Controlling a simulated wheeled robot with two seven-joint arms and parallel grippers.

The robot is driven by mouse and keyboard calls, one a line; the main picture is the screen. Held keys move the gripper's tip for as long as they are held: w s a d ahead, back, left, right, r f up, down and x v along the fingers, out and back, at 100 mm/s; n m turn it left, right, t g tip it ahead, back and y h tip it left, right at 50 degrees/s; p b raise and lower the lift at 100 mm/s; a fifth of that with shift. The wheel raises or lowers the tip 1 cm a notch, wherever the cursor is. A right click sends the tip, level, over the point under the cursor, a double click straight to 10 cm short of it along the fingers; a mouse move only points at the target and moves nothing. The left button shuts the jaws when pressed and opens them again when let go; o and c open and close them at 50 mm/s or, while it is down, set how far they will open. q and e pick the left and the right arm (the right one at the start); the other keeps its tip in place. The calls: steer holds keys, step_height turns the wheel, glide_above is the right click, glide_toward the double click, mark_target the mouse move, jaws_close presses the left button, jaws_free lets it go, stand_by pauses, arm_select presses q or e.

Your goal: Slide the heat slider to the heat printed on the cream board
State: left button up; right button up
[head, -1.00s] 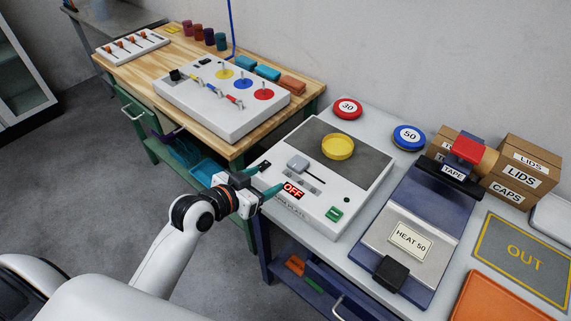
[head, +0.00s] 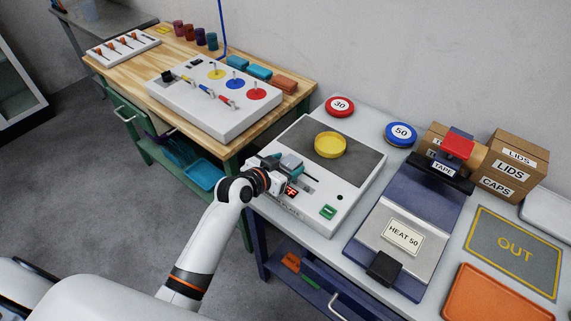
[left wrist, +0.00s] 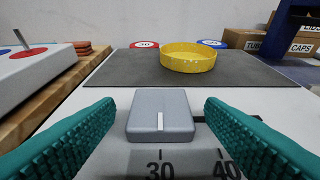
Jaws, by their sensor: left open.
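The heat slider is a grey knob (left wrist: 161,115) with a white line, on the white hot plate unit (head: 352,199). In the left wrist view its line stands at the printed 30, with 40 to its right. My left gripper (left wrist: 161,128) is open, with one teal finger on each side of the knob and gaps between. In the head view my left gripper (head: 285,171) partly hides the knob and the red display (head: 292,193). The cream board (head: 403,236) reads HEAT 50. My right gripper is not in view.
A yellow dish (head: 331,145) sits on the dark plate behind the slider. A green switch (head: 328,212) is at the unit's front right. Discs marked 30 (head: 340,106) and 50 (head: 401,134) lie behind. A blue tape press (head: 420,200) stands right.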

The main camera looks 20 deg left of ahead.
mark_target(310, 188)
arm_select(q)
jaws_close()
steer(key=s+d+p, duration=0.1)
steer(key=d, duration=0.1)
steer(key=s+d+p, duration=0.1)
steer(key=d, duration=0.2)
steer(key=d+p, duration=0.1)
steer(key=d, duration=0.1)
steer(key=shift+s+d+r+p, duration=0.1)
steer(key=shift+s+d+p, duration=0.15)
steer(key=shift+s+p, duration=0.15)
steer(key=shift+d, duration=0.2)
jaws_free()
steer(key=shift+s+d, duration=0.1)
